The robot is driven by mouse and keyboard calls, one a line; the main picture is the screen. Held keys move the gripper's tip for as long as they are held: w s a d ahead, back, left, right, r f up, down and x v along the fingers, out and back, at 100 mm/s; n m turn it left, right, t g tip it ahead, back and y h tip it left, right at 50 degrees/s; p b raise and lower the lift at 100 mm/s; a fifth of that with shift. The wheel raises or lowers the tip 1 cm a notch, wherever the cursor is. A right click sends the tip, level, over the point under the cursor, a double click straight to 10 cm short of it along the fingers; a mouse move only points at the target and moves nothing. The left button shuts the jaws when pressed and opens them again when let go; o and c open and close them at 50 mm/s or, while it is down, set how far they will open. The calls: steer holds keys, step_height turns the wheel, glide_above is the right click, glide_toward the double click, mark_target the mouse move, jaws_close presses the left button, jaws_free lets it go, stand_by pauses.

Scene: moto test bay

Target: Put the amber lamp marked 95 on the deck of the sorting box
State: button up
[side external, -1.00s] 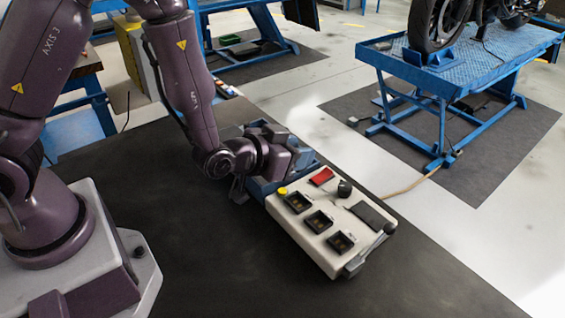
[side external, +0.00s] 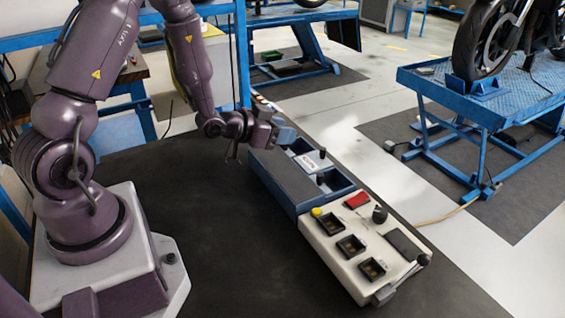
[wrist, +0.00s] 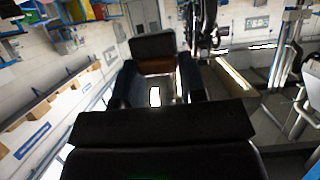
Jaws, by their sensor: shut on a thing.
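My gripper (side external: 284,134) is raised at the far left end of the blue sorting box (side external: 277,193). It is turned sideways, not straight down. In the wrist view its two fingers (wrist: 158,88) are shut on a dark block with an amber-brown band (wrist: 155,66), which looks like the amber lamp; no number can be read. In the side view the held thing cannot be made out. The box has a flat grey deck (side external: 287,177) along its near left side, which looks bare. Open compartments lie along its right side, with a white plate (side external: 310,163) among them.
A white console (side external: 338,262) adjoins the box's near end. It has dark square sockets (side external: 350,245), a yellow button (side external: 317,211), a red switch (side external: 356,200), a black knob (side external: 380,214) and a lever (side external: 403,277). The dark tabletop (side external: 220,230) to the left is clear.

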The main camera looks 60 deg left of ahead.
steer(key=shift+f, duration=3.3)
steer(key=shift+f, duration=0.1)
steer(key=o, duration=0.9)
